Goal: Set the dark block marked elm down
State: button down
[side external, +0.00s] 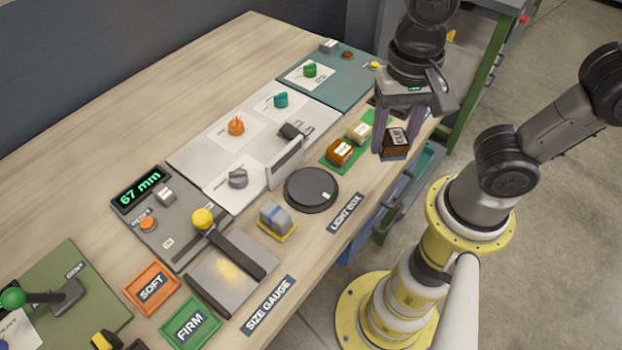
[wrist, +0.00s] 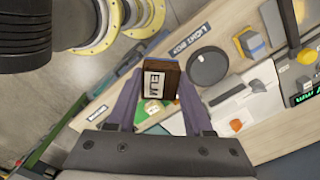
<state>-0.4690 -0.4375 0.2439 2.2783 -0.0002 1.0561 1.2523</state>
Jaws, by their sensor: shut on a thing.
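The dark brown block marked elm (side external: 396,143) is held between the fingers of my gripper (side external: 391,140). In the wrist view the block (wrist: 159,84) shows its white ELM label between the two purple fingers. My gripper is shut on it. In the side view the block hangs near the bench's front edge, right of the green mat (side external: 327,160). It appears to be above the surface, though its exact height is hard to tell. Part of the mat shows behind the block in the wrist view.
An orange-brown block (side external: 340,152) and a pale block (side external: 360,132) sit on the green mat. A black round disc (side external: 311,190) lies to their left, by the light box label (side external: 346,213). An upright grey panel (side external: 285,163) stands behind the disc. Blue bins (side external: 372,232) are below the front edge.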

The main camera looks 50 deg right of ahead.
jog(key=w+a+f, duration=0.4)
jog(key=w, duration=0.4)
send_over(311, 186)
jog(key=f, duration=0.5)
jog(key=shift+s+d, duration=0.1)
jog(key=shift+s, duration=0.1)
jog(key=shift+w+f, duration=0.2)
jog(key=shift+f, duration=1.65)
jog(key=shift+c, duration=1.5)
grip_release()
jog(key=shift+f, duration=0.15)
